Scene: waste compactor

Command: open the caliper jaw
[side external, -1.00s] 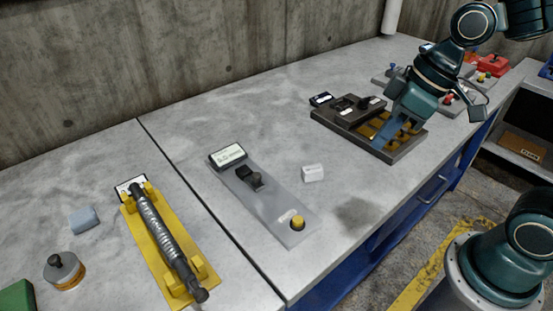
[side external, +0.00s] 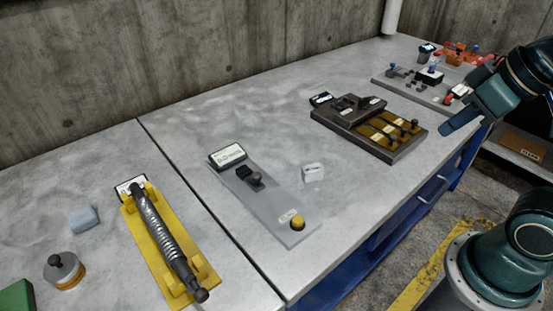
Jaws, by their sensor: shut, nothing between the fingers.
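No part is clearly labelled as a caliper. A flat grey device (side external: 262,205) on the near table has a small display, a dark sliding block with a knob (side external: 254,179), and a yellow button (side external: 298,222) at its near end. I cannot tell for certain that this block is the caliper jaw. My gripper (side external: 450,128) is at the right, above the table's right edge and beyond the dark tray. It is shut and empty, pointing down and left, well apart from the grey device.
A dark fixture (side external: 390,149) with brown slots and knobs stands right of centre. A yellow spring device (side external: 160,250) lies at the left, with a blue-grey block (side external: 84,219) and a round weight (side external: 64,270) nearby. A white block (side external: 313,172) sits beside the grey device.

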